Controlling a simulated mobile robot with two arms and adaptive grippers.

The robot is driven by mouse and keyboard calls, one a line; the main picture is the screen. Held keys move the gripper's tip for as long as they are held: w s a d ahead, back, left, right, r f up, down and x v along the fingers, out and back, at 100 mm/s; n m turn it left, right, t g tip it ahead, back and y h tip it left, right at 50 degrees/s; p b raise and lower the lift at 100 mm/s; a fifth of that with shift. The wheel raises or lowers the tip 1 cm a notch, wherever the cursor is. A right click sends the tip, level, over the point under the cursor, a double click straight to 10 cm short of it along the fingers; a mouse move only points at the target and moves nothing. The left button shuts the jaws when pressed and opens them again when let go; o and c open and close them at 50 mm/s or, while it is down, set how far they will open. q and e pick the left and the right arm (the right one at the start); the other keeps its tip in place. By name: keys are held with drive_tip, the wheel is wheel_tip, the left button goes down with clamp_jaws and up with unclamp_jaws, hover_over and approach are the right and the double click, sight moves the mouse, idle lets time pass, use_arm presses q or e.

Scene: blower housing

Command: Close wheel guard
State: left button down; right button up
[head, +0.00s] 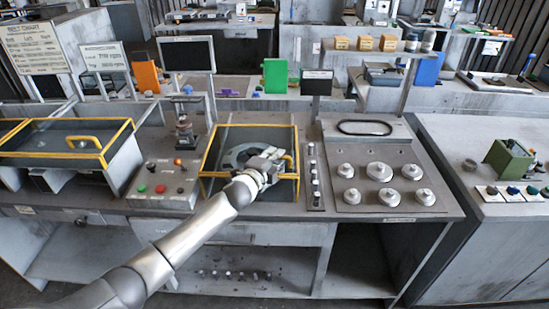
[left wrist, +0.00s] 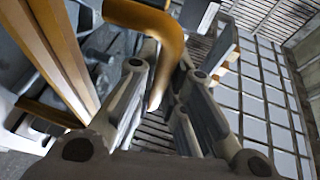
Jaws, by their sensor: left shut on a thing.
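The wheel guard (head: 296,146) is a yellow-edged square frame around a grey wheel (head: 240,153) in the bench, in the middle of the head view. It looks low over the wheel; I cannot tell whether it lies fully down. A yellow bent handle (left wrist: 172,35) stands at its right side and also shows in the head view (head: 291,162). My left gripper (head: 268,170) is at the handle, over the right front of the guard. In the left wrist view its fingers (left wrist: 160,88) are shut around the handle, whose end passes between them. My right gripper is not in view.
A button panel (head: 163,183) stands left of the guard and a narrow knob strip (head: 314,180) right of it. Further right is a plate with several round knobs (head: 380,172). Another yellow-edged cover (head: 65,153) lies at the left. Small signs stand behind.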

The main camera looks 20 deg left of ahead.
use_arm(q)
drive_tip(key=shift+s+d+f, duration=0.1)
drive_tip(key=shift+f, duration=0.1)
drive_tip(key=c, duration=1.8)
unclamp_jaws()
drive_tip(key=shift+s, duration=0.1)
drive_tip(key=shift+o, duration=0.2)
drive_tip(key=shift+s+r, duration=0.1)
drive_tip(key=shift+r, duration=0.05)
drive_tip(key=shift+s, duration=0.3)
drive_tip(key=v, duration=1.1)
drive_tip(key=shift+s, duration=0.2)
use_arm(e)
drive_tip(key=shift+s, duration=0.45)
